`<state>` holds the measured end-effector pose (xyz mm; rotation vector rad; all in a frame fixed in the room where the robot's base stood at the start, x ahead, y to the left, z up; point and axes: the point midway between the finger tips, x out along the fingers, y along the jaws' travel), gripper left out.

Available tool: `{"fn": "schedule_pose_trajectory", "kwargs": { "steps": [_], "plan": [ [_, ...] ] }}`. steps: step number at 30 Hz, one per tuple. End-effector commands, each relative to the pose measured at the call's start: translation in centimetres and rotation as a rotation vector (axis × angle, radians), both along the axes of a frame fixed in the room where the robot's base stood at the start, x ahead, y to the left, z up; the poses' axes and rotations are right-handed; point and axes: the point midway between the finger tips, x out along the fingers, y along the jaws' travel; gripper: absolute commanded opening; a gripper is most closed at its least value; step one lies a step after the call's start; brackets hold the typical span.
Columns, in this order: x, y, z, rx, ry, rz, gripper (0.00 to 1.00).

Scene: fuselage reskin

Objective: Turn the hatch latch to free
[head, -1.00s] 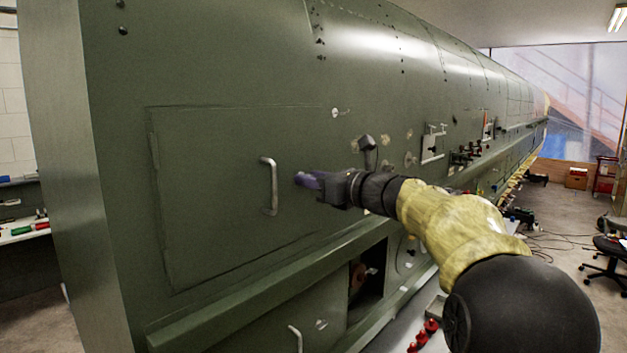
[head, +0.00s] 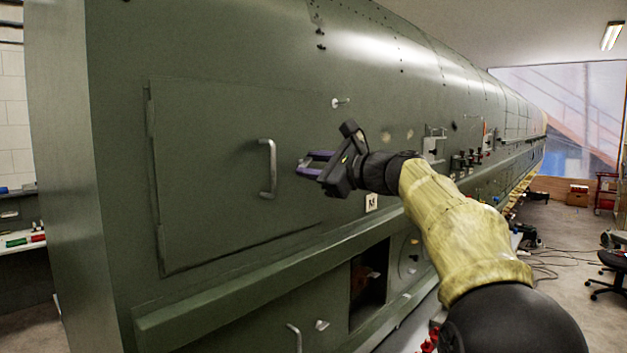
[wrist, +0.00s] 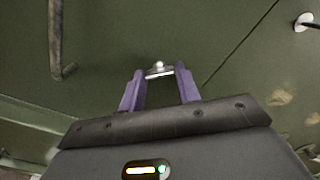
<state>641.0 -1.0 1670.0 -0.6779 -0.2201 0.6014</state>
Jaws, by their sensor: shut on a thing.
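The hatch is a green, flush panel (head: 215,170) in the fuselage side, with a pale bar handle (head: 268,168). My gripper (head: 312,163) is at the hatch's right edge, right of the handle. In the wrist view, its purple fingers (wrist: 160,78) are shut on the small silvery hatch latch (wrist: 158,71), near the panel seam. The fingers hide most of the latch in the head view. The panel lies flush in its frame.
A similar small metal latch (head: 340,102) sits on the skin above my gripper. Below is a ledge (head: 260,275) and a dark open bay (head: 368,285). A lower panel has its own handle (head: 295,338). Floor at right holds cables and a chair (head: 608,275).

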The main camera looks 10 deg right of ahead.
Motion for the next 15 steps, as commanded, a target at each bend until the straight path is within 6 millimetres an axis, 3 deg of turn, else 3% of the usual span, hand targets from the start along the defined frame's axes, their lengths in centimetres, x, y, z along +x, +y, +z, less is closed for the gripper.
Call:
{"fn": "schedule_pose_trajectory", "kwargs": {
  "steps": [15],
  "plan": [
    [0.01,0.02,-0.34,-0.398,-0.291,0.001,0.10]
  ]
}}
